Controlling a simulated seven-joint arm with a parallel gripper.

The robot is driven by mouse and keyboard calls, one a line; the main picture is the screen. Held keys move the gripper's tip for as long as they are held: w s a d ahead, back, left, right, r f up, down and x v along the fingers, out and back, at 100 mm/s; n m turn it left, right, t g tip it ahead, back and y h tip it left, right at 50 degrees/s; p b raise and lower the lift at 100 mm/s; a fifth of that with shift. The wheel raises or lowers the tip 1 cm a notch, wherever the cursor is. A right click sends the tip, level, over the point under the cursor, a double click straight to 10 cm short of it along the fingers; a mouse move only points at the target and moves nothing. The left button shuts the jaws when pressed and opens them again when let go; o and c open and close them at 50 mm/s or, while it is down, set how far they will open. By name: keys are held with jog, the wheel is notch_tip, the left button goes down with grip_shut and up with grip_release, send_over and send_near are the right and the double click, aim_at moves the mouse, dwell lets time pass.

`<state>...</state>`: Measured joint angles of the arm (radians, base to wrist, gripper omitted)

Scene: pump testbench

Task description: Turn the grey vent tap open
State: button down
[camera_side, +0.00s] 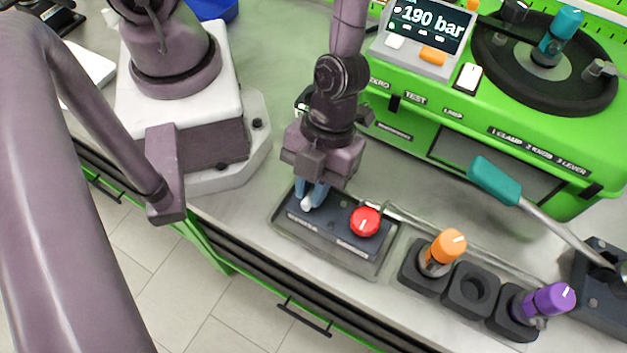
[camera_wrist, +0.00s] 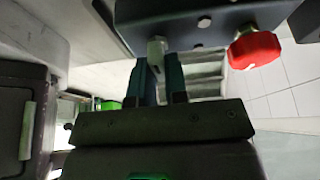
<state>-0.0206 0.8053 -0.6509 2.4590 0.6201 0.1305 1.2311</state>
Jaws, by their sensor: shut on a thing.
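The grey vent tap (camera_wrist: 157,46) shows in the wrist view between the two blue fingers of my gripper (camera_wrist: 161,75). In the side view my gripper (camera_side: 311,194) points down at the left part of the dark valve panel (camera_side: 350,256), its fingers shut on the tap (camera_side: 307,203), of which only a pale end shows. The red knob (camera_side: 366,222) stands on the same panel to the right, apart from my gripper; it also shows in the wrist view (camera_wrist: 254,50). The tap's turn angle is hard to tell, as the fingers hide most of it.
Right of the panel stand dark holders with an orange-capped tool (camera_side: 446,248) and a purple-capped tool (camera_side: 549,299); the middle holder (camera_side: 470,288) is empty. A teal-handled lever (camera_side: 495,181) reaches across at the right. The green testbench (camera_side: 440,140) behind has a display reading 190 bar (camera_side: 424,24).

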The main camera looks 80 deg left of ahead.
jog(key=c, duration=1.1)
grip_release()
jog(key=shift+c, duration=0.2)
jog(key=shift+w+r, duration=0.1)
jog(key=v, duration=1.2)
jog(key=shift+r, duration=0.4)
jog(key=w+a+r+n+t+y, duration=0.15)
jog(key=a+n+y, duration=0.35)
jog(key=a+n, duration=1.1)
notch_tip(320, 180, up, 16)
jog(key=n+t+h, duration=0.1)
jog(key=n+t, duration=0.6)
jog(key=n, duration=0.3)
jog(key=shift+d+n+h, duration=0.3)
jog(key=shift+d+n, duration=0.1)
